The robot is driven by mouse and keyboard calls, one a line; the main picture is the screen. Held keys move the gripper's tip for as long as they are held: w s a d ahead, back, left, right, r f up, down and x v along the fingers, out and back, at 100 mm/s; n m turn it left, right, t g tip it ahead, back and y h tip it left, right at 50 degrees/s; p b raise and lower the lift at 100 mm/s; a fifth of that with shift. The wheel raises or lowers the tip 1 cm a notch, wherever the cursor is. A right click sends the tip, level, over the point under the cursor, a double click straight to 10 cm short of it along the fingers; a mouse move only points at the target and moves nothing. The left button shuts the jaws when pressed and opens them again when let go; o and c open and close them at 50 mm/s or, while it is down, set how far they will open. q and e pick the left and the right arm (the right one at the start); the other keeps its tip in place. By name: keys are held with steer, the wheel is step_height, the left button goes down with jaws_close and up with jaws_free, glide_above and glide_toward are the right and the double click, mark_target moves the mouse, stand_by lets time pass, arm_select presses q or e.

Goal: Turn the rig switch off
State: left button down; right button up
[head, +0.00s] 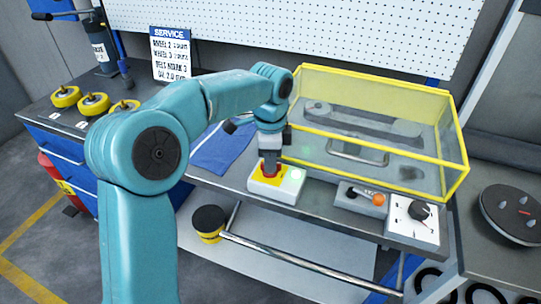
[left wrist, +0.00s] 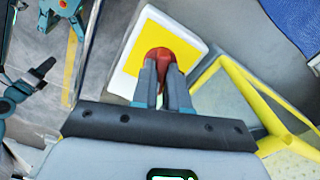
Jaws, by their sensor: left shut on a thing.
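The red knob (head: 268,171) stands on a yellow plate on top of a white switch box (head: 259,187) at the front edge of the bench. In the left wrist view the fingers (left wrist: 165,80) are shut on the red knob (left wrist: 170,55), which sits on the yellow plate of the white box (left wrist: 158,45). Part of the knob is hidden behind the fingers. My right gripper is not in view.
A yellow-framed clear guard (head: 385,140) covers a belt drive behind the box. To the right are a box with an orange-knobbed lever (head: 378,199) and a white dial box with a black knob (head: 419,211). A blue cloth (head: 222,147) lies to the left.

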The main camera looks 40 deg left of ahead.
arm_select(q)
steer(key=n, duration=0.1)
steer(key=n+p, duration=0.1)
steer(key=shift+a+r+n, duration=0.1)
steer(key=shift+r+n, duration=0.1)
steer(key=shift+n, duration=0.2)
steer(key=n+p, duration=0.1)
steer(key=n, duration=0.2)
steer(key=shift+n, duration=0.3)
steer(key=n, duration=0.3)
steer(key=shift+n, duration=0.3)
steer(key=shift+n+p, duration=0.4)
steer(key=shift+n, duration=1.5)
steer(key=c, duration=1.1)
jaws_free()
steer(key=shift+c, duration=0.2)
steer(key=shift+f, duration=0.1)
